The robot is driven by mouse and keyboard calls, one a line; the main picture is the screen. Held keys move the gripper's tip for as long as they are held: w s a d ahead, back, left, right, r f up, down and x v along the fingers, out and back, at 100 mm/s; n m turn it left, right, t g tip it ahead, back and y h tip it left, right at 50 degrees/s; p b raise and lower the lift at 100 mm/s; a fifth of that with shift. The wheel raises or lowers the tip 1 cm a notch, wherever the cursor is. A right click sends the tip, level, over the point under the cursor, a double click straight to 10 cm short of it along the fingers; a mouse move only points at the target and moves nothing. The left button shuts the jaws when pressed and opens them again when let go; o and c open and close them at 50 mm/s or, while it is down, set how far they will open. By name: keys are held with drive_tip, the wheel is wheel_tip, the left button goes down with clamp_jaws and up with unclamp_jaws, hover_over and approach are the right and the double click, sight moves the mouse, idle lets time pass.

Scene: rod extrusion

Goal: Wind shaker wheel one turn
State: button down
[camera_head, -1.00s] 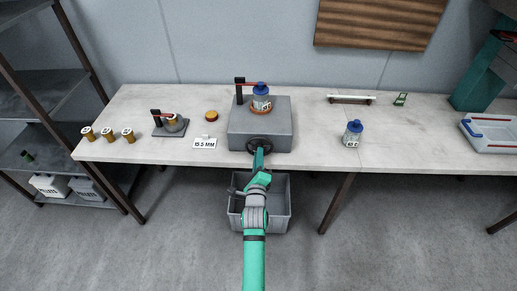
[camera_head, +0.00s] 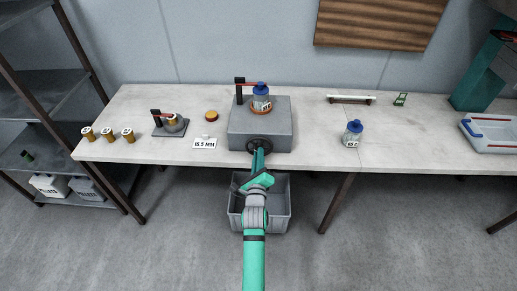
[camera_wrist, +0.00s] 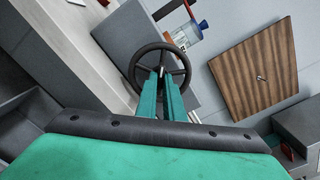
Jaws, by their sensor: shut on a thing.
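The shaker (camera_head: 247,130) is a grey box on the table with a black spoked wheel (camera_head: 259,143) on its front face. The wheel also shows in the wrist view (camera_wrist: 138,72). A blue-capped bottle (camera_head: 262,98) stands on top of the shaker under a red clamp arm (camera_head: 246,83). My gripper (camera_head: 258,153) reaches the wheel from the front. In the wrist view my green fingers (camera_wrist: 161,82) are shut on the wheel's handle near its middle; the fingers cover most of the handle.
A second blue-capped bottle (camera_head: 352,134) stands on the table to the right. A "15.5 MM" sign (camera_head: 204,143), a small clamp stand (camera_head: 170,125) and several small spools (camera_head: 107,134) are at the left. A grey bin (camera_head: 283,205) sits below the table edge.

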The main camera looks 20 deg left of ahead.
drive_tip(key=shift+m, duration=0.9)
drive_tip(key=shift+m, duration=1)
drive_tip(key=shift+m, duration=1)
